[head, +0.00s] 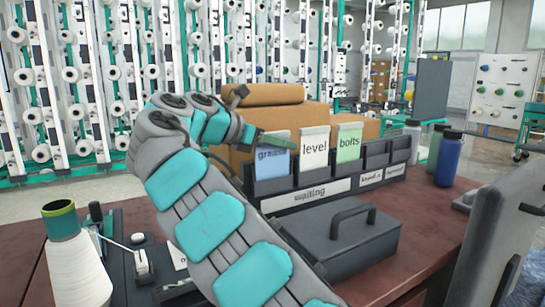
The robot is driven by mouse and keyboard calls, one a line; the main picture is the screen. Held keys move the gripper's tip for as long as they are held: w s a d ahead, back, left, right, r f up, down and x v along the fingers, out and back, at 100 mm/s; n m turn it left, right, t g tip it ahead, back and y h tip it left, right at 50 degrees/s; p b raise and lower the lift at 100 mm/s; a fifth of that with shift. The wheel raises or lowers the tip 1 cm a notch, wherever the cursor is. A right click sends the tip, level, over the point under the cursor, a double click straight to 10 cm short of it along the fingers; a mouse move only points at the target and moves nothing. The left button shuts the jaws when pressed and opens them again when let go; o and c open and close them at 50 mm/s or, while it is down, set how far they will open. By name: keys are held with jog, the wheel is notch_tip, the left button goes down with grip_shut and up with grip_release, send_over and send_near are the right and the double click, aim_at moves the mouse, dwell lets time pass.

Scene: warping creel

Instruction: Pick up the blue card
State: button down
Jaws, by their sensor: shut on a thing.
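The blue card (270,164) stands upright in the leftmost slot of the dark card rack (320,183), with lettering that starts "gra" and is partly covered. My gripper (275,140) reaches in from the left at the card's top edge. It is shut on the blue card, its fingers lying across the top of it. A white card (314,148) marked "level" and a green card (348,142) marked "bolts" stand to the right of the blue one. The card's lower edge is hidden in the rack.
A dark toolbox (350,235) with a handle sits in front of the rack. Bottles, including a blue one (448,160), stand to the right. A white yarn cone (75,262) stands at front left.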

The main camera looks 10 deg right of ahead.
jog(key=shift+r, duration=0.2)
dwell(0.4)
jog(key=shift+r+p, duration=0.85)
jog(key=shift+p, duration=0.3)
jog(key=shift+s, duration=0.15)
jog(key=shift+r, duration=0.15)
